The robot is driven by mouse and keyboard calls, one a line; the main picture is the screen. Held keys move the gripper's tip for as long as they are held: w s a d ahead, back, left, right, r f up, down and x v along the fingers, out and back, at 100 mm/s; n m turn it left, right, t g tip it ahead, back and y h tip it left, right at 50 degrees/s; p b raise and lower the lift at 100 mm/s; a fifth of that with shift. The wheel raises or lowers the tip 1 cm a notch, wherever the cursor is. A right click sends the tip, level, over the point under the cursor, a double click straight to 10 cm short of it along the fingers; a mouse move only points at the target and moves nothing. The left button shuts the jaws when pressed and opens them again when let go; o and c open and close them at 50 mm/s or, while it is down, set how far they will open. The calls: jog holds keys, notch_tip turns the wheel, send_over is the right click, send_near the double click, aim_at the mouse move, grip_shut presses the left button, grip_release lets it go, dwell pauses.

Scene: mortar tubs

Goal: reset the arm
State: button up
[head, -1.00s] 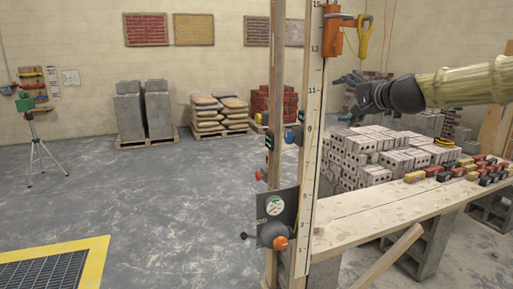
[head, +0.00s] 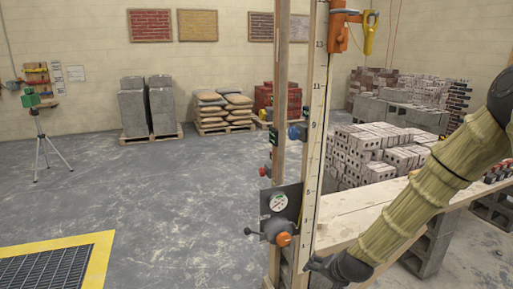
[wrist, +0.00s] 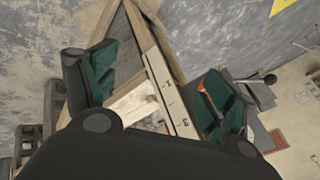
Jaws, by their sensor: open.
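My arm, in a pale yellow ribbed sleeve (head: 425,195), slants across the right of the head view, from the right edge down to the lower middle. Its dark lower end (head: 350,267) is in front of the wooden bench and close to the numbered post in the picture. The gripper's fingers are not clear there. In the wrist view my gripper (wrist: 155,85) is open, with dark fingers and green pads wide apart. Nothing is held between them. The numbered post and part of the bench show beyond the gap; I cannot tell how near they are.
The numbered post (head: 315,120) carries a lever box (head: 280,212) low down. The wooden bench (head: 345,225) runs right behind my arm. Grey bricks (head: 352,150) are stacked beyond it. A yellow-edged grate (head: 100,262) lies lower left. The floor between is clear.

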jog(key=s+f+n+g, duration=0.2)
jog(key=s+f, duration=0.9)
jog(key=f, duration=0.1)
jog(key=s+f+n+g+h, duration=0.1)
jog(key=s+f, duration=0.5)
jog(key=s, duration=0.9)
jog(key=s+d+f+n+g+h, duration=0.1)
jog(key=s+f+n+g, duration=0.2)
jog(key=s, duration=1.3)
notch_tip(320, 180, down, 3)
jog(key=shift+d+f+n+g, duration=0.1)
jog(key=shift+d+n+g, duration=0.25)
jog(key=shift+g, duration=0.25)
